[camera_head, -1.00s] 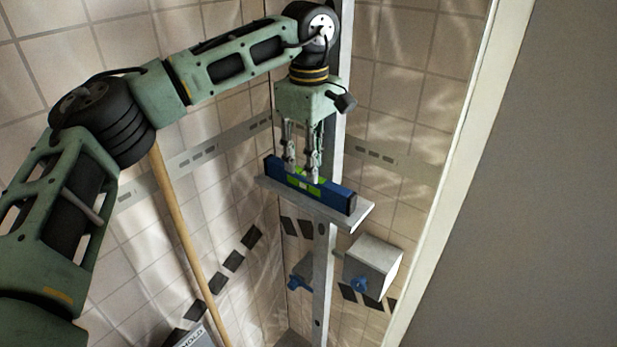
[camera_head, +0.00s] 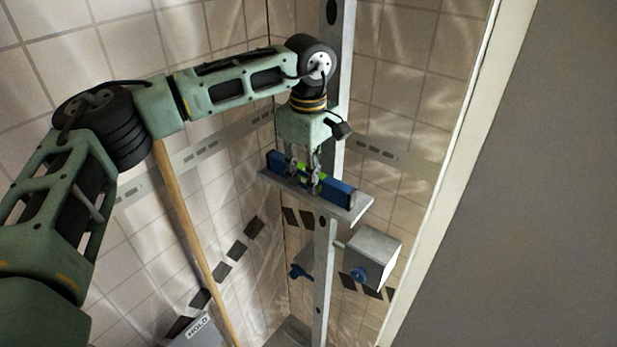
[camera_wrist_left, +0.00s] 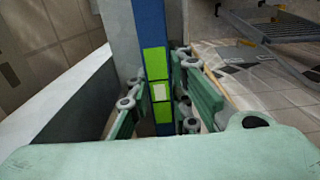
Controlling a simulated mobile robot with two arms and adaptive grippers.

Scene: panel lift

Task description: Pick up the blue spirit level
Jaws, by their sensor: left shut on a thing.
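The blue spirit level (camera_head: 338,190) with green window parts lies along a narrow grey ledge (camera_head: 357,211) on the upright metal post. My left gripper (camera_head: 304,186) points down at the level's middle, with its fingers on either side, shut on it. In the left wrist view the level (camera_wrist_left: 152,28) runs between the fingers of the left gripper (camera_wrist_left: 158,112), its green parts and pale vial between them. The level appears to be still at the ledge; a gap under it cannot be made out. My right gripper is not in view.
The metal post (camera_head: 325,270) stands before tiled walls. A grey box (camera_head: 376,250) with a blue knob sits below the ledge at the right. A wooden pole (camera_head: 190,240) leans at the left. A pale door-frame edge (camera_head: 455,165) stands to the right.

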